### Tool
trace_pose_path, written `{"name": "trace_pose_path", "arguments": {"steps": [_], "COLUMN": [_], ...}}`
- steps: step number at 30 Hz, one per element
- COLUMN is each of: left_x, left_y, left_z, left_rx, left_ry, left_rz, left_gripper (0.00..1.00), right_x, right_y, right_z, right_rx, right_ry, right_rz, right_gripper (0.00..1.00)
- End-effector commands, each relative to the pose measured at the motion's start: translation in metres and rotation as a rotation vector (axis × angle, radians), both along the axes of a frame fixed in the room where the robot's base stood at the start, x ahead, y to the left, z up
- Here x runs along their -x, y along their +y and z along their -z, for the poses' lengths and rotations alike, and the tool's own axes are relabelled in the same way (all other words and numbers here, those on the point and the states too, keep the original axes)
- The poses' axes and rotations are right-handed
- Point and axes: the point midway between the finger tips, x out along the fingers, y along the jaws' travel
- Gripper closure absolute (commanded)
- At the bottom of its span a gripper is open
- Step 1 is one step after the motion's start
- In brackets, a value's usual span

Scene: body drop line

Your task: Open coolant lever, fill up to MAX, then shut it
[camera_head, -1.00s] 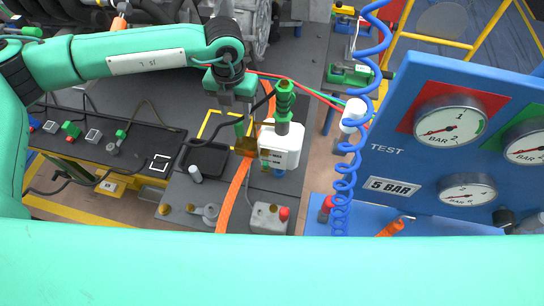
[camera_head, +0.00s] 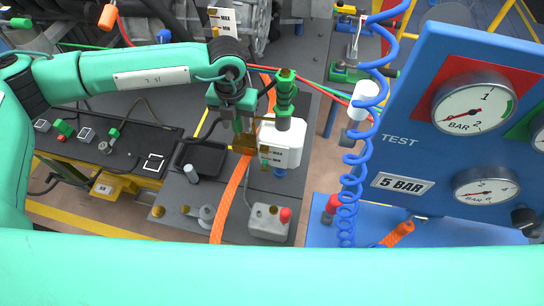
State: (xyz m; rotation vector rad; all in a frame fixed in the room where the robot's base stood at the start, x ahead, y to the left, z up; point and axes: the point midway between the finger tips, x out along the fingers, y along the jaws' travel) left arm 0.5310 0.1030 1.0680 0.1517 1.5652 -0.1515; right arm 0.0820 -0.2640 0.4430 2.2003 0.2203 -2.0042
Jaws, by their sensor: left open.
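My left gripper (camera_head: 243,126) points down above the amber part, left of the tank. It is open, and its fingertips are close to that part; contact is unclear. The liquid level cannot be read. My right gripper is out of view.
An orange hose (camera_head: 230,200) runs down left of the tank. A grey box with a red button (camera_head: 269,222) stands in front. A blue gauge panel (camera_head: 405,140) and coiled blue hose (camera_head: 350,195) stand at the right. A black tray (camera_head: 203,160) lies left.

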Motion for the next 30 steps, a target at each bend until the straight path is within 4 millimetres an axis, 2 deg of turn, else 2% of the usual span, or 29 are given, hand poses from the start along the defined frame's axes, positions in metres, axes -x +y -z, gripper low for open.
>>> {"name": "trace_pose_path", "arguments": {"steps": [1, 6, 7, 14, 30], "left_x": [0.0, 0.0, 0.0, 0.001, 0.018], "left_y": [0.0, 0.0, 0.0, 0.0, 0.004], "left_z": [0.0, 0.0, 0.0, 0.0, 0.002], "left_rx": [0.0, 0.0, 0.0, 0.0, -0.001], "left_ry": [0.0, 0.0, 0.0, 0.0, 0.006], "left_rz": [0.0, 0.0, 0.0, 0.0, 0.001], "left_gripper": [0.6, 0.94, 0.95, 0.95, 0.95], "right_x": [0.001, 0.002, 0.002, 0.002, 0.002], "right_y": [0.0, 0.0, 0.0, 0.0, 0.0], "right_z": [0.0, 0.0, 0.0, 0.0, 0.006], "right_rx": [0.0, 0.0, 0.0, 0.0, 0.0], "right_ry": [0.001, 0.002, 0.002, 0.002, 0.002], "right_rz": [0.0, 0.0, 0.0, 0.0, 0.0], "right_gripper": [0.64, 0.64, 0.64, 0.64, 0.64]}}
